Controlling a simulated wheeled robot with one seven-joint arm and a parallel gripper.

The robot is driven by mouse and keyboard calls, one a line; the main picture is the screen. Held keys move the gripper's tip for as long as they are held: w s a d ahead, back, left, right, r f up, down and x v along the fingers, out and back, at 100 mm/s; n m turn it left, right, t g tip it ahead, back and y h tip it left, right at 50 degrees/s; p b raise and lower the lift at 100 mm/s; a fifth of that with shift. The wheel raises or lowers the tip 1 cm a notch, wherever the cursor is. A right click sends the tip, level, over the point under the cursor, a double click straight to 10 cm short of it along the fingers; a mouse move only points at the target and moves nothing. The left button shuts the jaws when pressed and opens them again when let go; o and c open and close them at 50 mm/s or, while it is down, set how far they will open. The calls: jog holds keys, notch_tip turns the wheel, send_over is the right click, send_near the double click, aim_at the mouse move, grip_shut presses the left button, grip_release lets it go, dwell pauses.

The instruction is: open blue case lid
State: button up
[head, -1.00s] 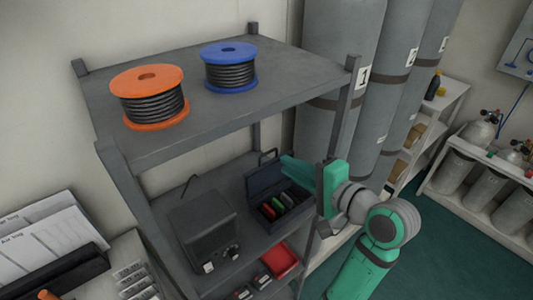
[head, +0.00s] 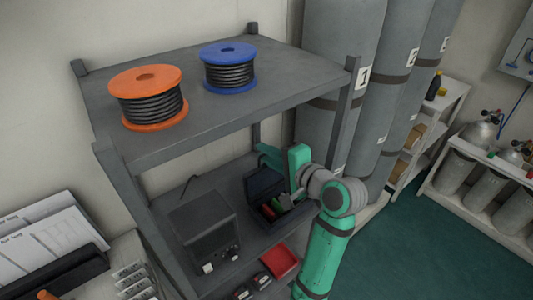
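The dark blue case (head: 292,216) stands on the middle shelf. Its lid (head: 259,185) is raised at the back, and red and green items show inside the case. My gripper (head: 268,158) is at the case, with its green body above the right part of the lid and case. It hides part of the lid's upper edge and some of the contents. The fingertips are not clear, so I cannot tell whether they touch the lid or how wide they are.
A dark grey box with knobs (head: 203,235) stands left of the case, and a red tray (head: 280,262) sits below. The upper shelf (head: 215,110) holds an orange reel (head: 148,97) and a blue reel (head: 230,68). A shelf post (head: 347,115) and tall grey cylinders (head: 388,100) stand to the right.

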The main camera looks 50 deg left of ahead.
jog(key=shift+s, duration=0.15)
grip_shut()
jog(key=shift+d, duration=0.1)
jog(key=shift+w, duration=0.25)
dwell(0.8)
